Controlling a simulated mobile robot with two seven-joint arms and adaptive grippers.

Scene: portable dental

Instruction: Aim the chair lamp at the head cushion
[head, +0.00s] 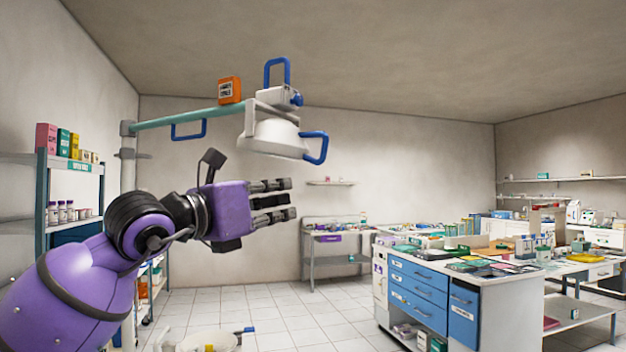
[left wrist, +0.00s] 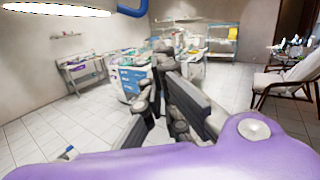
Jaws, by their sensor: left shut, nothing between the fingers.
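The chair lamp (head: 270,138) is a white head on a pale green boom (head: 180,117), with blue loop handles on top (head: 277,73) and at its right side (head: 316,148). Its bright face (left wrist: 55,8) and a blue handle (left wrist: 132,9) show at the top left of the left wrist view. My left gripper (head: 291,199) is shut and empty, below the lamp in the picture and not touching it. Its fingers (left wrist: 165,85) also show in the left wrist view. A pale reclined chair (left wrist: 282,85) stands at right there; I cannot make out its head cushion. My right gripper is out of view.
An orange box (head: 229,90) sits on the boom, and another blue handle (head: 188,130) hangs below it. Shelves (head: 75,168) stand at left. A blue-drawered counter (head: 430,285) and a cluttered table are at right. Tiled floor (head: 290,310) is open between them.

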